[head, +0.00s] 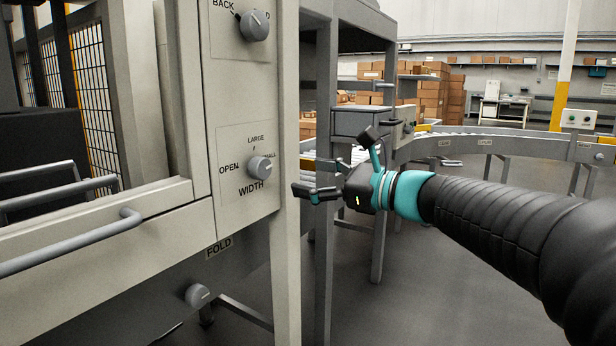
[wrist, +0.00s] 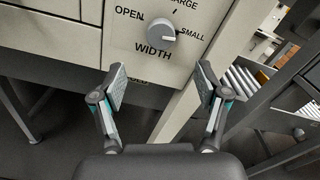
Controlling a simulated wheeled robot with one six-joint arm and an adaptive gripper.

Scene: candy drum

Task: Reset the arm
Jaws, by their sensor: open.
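My gripper (head: 335,164) is open and empty. It is just right of the machine's front panel, apart from the WIDTH knob. In the wrist view, my gripper's two fingers (wrist: 160,84) are spread, with nothing between them. The grey WIDTH knob (head: 262,168) has OPEN, LARGE and SMALL labels around it. In the wrist view the WIDTH knob (wrist: 161,31) is beyond the fingertips, near the top, and its pointer faces right toward SMALL. My arm reaches in from the right side of the head view.
Another knob (head: 255,25), with BACK beside it, sits higher on the panel. The FOLD knob (head: 198,295) is low on the machine. A grey handle bar (head: 75,240) juts out at left. A roller conveyor (head: 490,146) curves behind my arm; stacked boxes (head: 435,95) stand farther back.

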